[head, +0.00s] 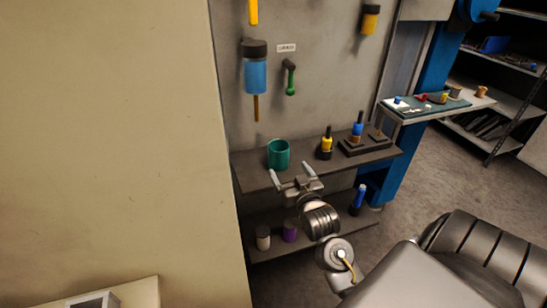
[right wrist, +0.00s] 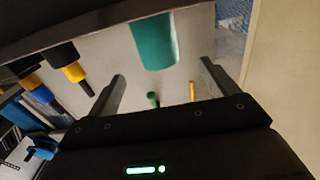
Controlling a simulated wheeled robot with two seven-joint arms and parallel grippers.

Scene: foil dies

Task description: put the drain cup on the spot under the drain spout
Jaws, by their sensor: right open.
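A teal cup (head: 278,153), the likely drain cup, stands upright on the upper wall shelf (head: 328,161). A blue tank (head: 255,75) with a dark cap hangs on the wall, and a thin brown spout (head: 256,108) points down from it. The cup is to the right of the spout's line in the head view. My right gripper (head: 292,173) is open and empty at the shelf's front edge, facing the cup. In the right wrist view the cup (right wrist: 153,42) shows between the spread fingers (right wrist: 162,72), apart from both. No marked spot is discernible. My left gripper is out of view.
A yellow-and-black bottle (head: 326,146) and a dark stand with a blue-topped tool (head: 358,127) are right of the cup. A green tool (head: 290,79) hangs above. The lower shelf holds a white cup (head: 263,238), a purple cup (head: 290,231) and a blue bottle (head: 359,198).

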